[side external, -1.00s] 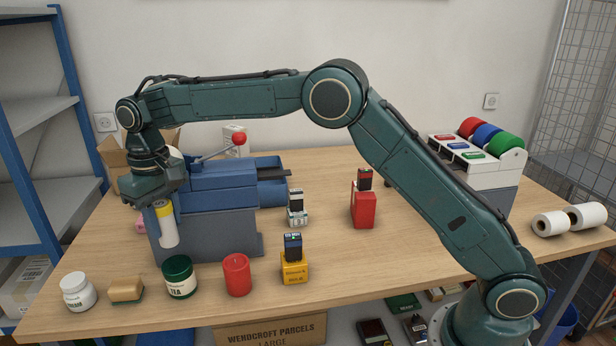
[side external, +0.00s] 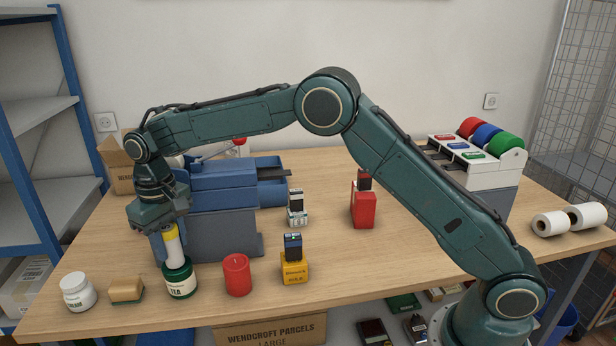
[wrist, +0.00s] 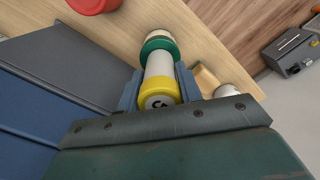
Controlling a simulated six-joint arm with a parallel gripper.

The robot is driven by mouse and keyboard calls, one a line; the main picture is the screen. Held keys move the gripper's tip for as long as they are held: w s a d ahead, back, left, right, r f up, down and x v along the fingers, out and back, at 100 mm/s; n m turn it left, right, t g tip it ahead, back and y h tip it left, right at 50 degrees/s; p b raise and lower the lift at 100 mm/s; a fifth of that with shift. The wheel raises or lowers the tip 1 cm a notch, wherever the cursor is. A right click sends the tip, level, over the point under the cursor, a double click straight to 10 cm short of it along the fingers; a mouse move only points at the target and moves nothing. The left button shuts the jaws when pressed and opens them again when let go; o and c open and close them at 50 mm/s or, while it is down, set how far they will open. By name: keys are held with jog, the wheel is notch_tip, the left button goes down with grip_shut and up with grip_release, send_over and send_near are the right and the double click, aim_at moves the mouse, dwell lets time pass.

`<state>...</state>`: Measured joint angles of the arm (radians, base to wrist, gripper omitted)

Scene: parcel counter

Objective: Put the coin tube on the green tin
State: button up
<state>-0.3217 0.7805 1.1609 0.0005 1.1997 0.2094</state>
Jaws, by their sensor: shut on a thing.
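The coin tube (side external: 174,251) is white with a yellow top end. My gripper (side external: 171,228) is shut on its yellow end and holds it nearly upright, slightly tilted. The green tin (side external: 180,283), labelled TEA, stands on the counter directly below. The tube's lower end is at the tin's lid; I cannot tell whether they touch. In the wrist view the coin tube (wrist: 160,78) lies between the fingers, with the green tin (wrist: 157,44) just beyond its far end.
A red candle (side external: 237,274) stands right of the tin, with a sponge (side external: 126,290) and a white jar (side external: 78,292) to its left. The blue-grey machine (side external: 225,225) is close behind. A yellow box (side external: 294,271) is further right.

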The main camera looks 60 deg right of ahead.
jog(key=shift+f, duration=0.1)
jog(key=o, duration=1.1)
notch_tip(320, 180, up, 12)
jog(key=shift+r, duration=0.1)
dwell(0.7)
